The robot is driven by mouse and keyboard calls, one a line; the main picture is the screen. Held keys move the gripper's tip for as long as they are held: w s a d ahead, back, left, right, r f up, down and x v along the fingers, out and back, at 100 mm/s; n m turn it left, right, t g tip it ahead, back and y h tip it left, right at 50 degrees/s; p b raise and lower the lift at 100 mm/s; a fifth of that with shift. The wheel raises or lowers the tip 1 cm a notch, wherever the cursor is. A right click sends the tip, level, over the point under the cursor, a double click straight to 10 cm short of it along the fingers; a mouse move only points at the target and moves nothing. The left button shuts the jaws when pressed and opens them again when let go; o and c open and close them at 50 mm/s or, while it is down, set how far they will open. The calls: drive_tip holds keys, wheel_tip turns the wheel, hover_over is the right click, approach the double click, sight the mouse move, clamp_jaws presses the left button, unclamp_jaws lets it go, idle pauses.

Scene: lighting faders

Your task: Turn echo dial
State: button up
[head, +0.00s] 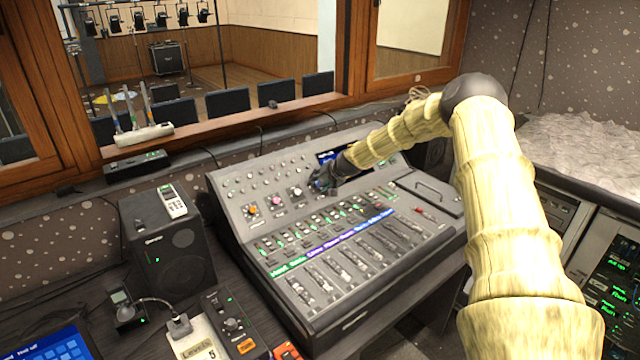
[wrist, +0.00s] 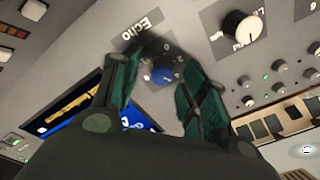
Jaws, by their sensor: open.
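The echo dial (wrist: 163,72) is a small knob with a blue top, beside a printed "Echo" label in the wrist view. It sits on the grey mixing console (head: 222,192). My gripper (wrist: 160,84) is open, with its green-padded fingers on either side of the dial. Whether the fingers touch the dial cannot be told. In the head view my gripper (head: 322,186) is small and dark at the console's upper panel, and it hides the dial there.
A white knob (wrist: 243,28) stands right of the dial, with smaller knobs near it. In the head view, an orange knob (head: 251,210) and other knobs lie left of my gripper. Several faders (head: 350,258) fill the console's front. A black speaker (head: 168,240) stands at left.

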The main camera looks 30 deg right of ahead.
drive_tip(key=v, duration=1.2)
idle(0.3)
drive_tip(key=shift+d+f, duration=0.1)
drive_tip(key=shift+w+a+f+m+g+h+b, duration=0.25)
drive_tip(key=shift+w+f+m+h+b, duration=0.1)
drive_tip(key=shift+w+f+m+b, duration=1.25)
drive_tip(key=shift+w+a+f+m+g+h+b, duration=0.25)
drive_tip(key=shift+w+f+m+b, duration=0.8)
drive_tip(key=shift+m, duration=1.1)
drive_tip(key=shift+w+a+f+m+g+h+b, duration=0.2)
drive_tip(key=shift+w+f+m+h+b, duration=0.2)
drive_tip(key=shift+w+f+m+b, duration=0.95)
drive_tip(key=shift+w+f+m+p, duration=0.1)
drive_tip(key=shift+w+m+p, duration=0.25)
drive_tip(key=shift+m, duration=0.15)
drive_tip(key=shift+c, duration=0.2)
clamp_jaws()
